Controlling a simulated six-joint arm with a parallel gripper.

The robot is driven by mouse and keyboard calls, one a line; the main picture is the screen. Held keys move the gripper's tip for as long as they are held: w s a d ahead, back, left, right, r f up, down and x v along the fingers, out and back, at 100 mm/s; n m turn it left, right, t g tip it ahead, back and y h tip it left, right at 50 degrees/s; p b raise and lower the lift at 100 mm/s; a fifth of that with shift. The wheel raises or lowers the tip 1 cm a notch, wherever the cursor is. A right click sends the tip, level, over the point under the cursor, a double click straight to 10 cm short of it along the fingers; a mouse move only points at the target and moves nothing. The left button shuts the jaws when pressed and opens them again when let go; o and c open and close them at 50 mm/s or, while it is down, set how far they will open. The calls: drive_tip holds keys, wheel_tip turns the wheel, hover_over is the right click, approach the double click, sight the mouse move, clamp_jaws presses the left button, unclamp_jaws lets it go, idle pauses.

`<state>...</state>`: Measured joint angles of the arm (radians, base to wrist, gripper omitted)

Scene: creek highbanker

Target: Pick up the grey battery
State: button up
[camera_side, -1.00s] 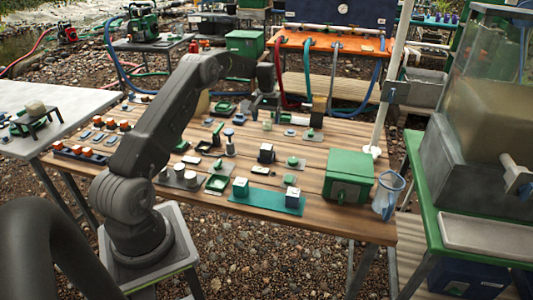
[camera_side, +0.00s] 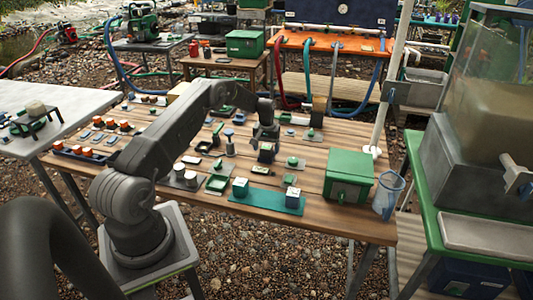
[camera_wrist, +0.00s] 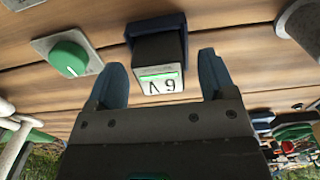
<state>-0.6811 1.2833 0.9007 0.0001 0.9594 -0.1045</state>
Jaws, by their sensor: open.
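The grey battery (camera_wrist: 159,66) shows in the wrist view as a small dark grey block with a pale end marked "9 V" upside down and a green stripe. A dark blue piece (camera_wrist: 156,24) sits at its far side. In the side view the battery (camera_side: 266,155) is on the wooden table, partly hidden by my gripper. My gripper (camera_side: 267,143) is directly above it, pointing down. In the wrist view the open blue-tipped fingers (camera_wrist: 162,62) are on either side of the battery, with visible gaps. I cannot tell how far down they reach.
A green knob on a grey plate (camera_wrist: 68,56) is left of the battery in the wrist view. In the side view, a teal mat (camera_side: 262,202) with two blocks lies in front, and a green box (camera_side: 348,176) stands right. Several small parts crowd the wooden table.

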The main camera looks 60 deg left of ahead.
drive_tip(key=shift+f, duration=0.25)
drive_tip(key=c, duration=1.1)
drive_tip(key=shift+r, duration=0.1)
